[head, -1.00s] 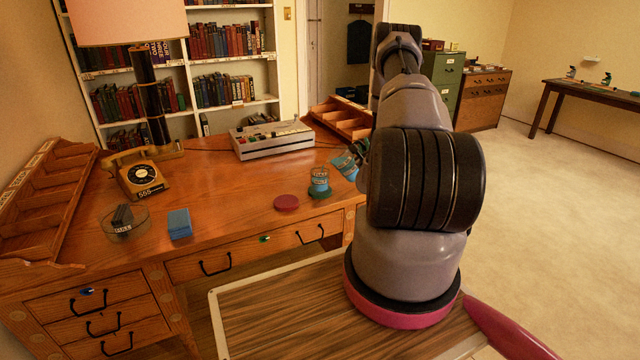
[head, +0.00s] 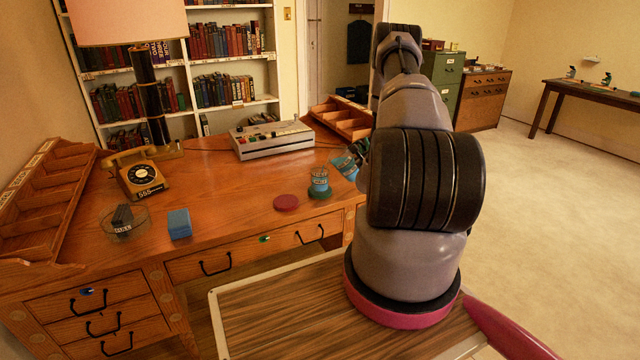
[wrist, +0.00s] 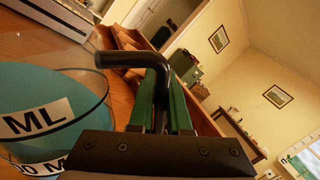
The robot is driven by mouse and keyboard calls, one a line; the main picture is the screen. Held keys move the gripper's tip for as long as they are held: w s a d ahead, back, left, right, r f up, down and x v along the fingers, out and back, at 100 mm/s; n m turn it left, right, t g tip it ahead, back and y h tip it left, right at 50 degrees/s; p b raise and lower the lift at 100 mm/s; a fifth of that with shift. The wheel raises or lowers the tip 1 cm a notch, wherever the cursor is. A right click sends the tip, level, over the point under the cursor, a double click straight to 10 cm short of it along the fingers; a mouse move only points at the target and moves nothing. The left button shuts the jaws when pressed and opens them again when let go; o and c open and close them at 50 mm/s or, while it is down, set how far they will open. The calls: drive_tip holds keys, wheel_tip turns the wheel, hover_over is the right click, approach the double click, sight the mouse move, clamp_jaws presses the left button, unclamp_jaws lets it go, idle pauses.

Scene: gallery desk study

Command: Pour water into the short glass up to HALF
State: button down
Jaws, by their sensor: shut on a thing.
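The short glass (head: 319,184) stands upright on a green coaster (head: 320,194) near the desk's front right edge. It is clear above and blue lower down, with a pale label band; its exact level is too small to read. A jug (head: 345,166) with blue water is tilted just right of the glass, partly hidden by my arm. No stream is clearly visible.
A dark red coaster (head: 286,202) lies left of the glass. A grey console (head: 270,138) is behind. The desk's middle is clear.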

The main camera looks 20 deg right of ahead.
idle(0.4)
drive_tip(key=f+m, duration=0.2)
drive_tip(key=f, duration=0.1)
drive_tip(key=d+f+m, duration=0.1)
drive_tip(key=shift+s+f+m+g, duration=0.1)
drive_tip(key=shift+f+m+g, duration=0.2)
drive_tip(key=shift+m+g, duration=0.1)
